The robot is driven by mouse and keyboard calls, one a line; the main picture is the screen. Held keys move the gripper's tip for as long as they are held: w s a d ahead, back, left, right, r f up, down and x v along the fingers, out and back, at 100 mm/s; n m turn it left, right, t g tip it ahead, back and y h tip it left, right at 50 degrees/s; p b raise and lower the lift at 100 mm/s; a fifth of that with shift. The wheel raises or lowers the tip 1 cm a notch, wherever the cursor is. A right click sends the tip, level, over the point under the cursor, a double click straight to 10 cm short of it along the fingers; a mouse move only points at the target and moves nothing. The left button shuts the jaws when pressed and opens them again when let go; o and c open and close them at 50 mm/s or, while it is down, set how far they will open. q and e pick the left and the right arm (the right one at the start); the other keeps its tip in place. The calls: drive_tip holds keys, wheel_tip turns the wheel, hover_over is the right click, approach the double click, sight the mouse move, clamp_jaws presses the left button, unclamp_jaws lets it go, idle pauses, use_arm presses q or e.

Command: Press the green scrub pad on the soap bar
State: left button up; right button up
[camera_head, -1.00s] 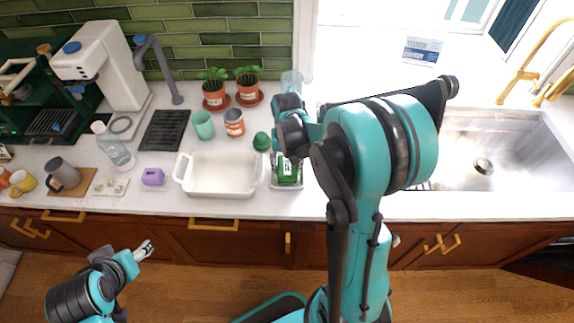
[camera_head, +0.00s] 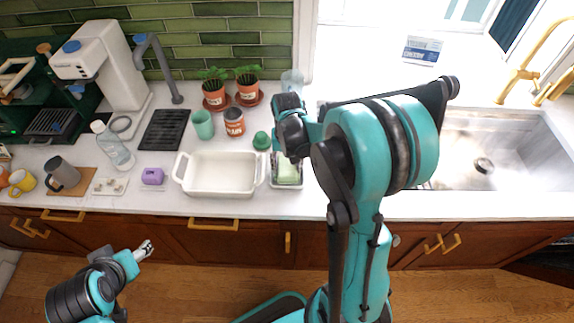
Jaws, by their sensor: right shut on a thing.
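The pale green soap bar (camera_head: 289,173) lies in a shallow dish (camera_head: 287,187) on the counter, right of the white baking dish. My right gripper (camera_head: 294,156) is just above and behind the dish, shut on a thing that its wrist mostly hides. The green scrub pad does not show clearly; it is likely what this gripper holds. I cannot tell whether it touches the soap. My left gripper (camera_head: 146,248) is low in front of the cabinets, away from the counter, with no object visible in it; its opening is too small to judge.
The white baking dish (camera_head: 221,187) stands close left of the soap dish. A dark green round thing (camera_head: 262,141), a tin (camera_head: 234,124) and a green cup (camera_head: 202,125) stand behind. The sink (camera_head: 490,150) is at right. The front counter strip is clear.

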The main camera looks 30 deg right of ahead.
sight(287, 165)
idle(0.3)
drive_tip(key=shift+r+p, duration=2.6)
drive_tip(key=shift+r, duration=0.9)
